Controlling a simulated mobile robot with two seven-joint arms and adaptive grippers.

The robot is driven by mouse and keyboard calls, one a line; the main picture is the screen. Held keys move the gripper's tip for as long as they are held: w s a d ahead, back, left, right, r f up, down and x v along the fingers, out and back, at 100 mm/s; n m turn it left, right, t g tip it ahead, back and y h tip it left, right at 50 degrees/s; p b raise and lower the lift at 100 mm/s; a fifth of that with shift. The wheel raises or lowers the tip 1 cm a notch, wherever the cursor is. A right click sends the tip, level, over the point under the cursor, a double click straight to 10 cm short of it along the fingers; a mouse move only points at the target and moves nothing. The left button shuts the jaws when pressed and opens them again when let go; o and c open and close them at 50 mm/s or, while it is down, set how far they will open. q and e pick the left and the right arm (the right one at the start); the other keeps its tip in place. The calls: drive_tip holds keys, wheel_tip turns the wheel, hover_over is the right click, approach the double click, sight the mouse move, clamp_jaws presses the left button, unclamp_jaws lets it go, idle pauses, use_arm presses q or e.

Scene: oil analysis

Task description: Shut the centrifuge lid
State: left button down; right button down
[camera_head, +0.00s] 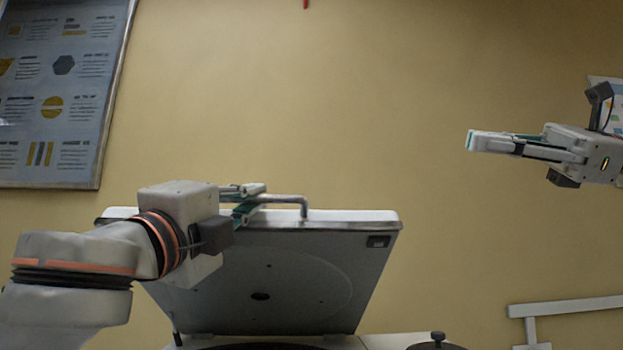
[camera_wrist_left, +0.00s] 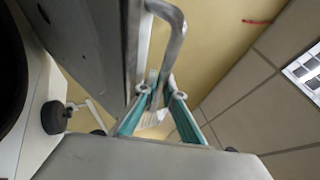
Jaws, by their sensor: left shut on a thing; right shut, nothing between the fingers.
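The centrifuge lid (camera_head: 290,278) stands raised and open in the head view, its grey inner face toward me. A metal bar handle (camera_head: 285,199) runs along its top edge. My left gripper (camera_head: 258,198) is at the top edge of the lid, shut on the handle. In the left wrist view the fingers of my left gripper (camera_wrist_left: 160,103) close around the handle (camera_wrist_left: 174,45), with the lid (camera_wrist_left: 95,45) just left of them. My right gripper (camera_head: 470,141) is shut and empty, held in the air at the right, well apart from the lid. The centrifuge body is mostly hidden below the frame.
A black knob (camera_head: 437,341) stands on a white surface at the bottom right of the lid. A white rail (camera_head: 565,307) is at the lower right. A framed poster (camera_head: 60,95) hangs on the wall at the left. The space between the lid and my right gripper is clear.

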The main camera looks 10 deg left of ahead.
use_arm(q)
drive_tip(key=shift+d+f, duration=0.1)
use_arm(e)
drive_tip(key=s+a+r+n+t+h, duration=0.2)
drive_tip(key=s+a+n+t+h, duration=0.15)
drive_tip(key=a+t+h, duration=0.5)
drive_tip(key=s+a+r+n+t+h, duration=0.35)
drive_tip(key=a+t+h, duration=0.25)
drive_tip(key=a, duration=0.6)
drive_tip(key=w+a+f, duration=0.4)
drive_tip(key=w+f, duration=0.3)
drive_tip(key=f, duration=0.2)
drive_tip(key=shift+a+f, duration=0.15)
drive_tip(key=shift+f, duration=0.05)
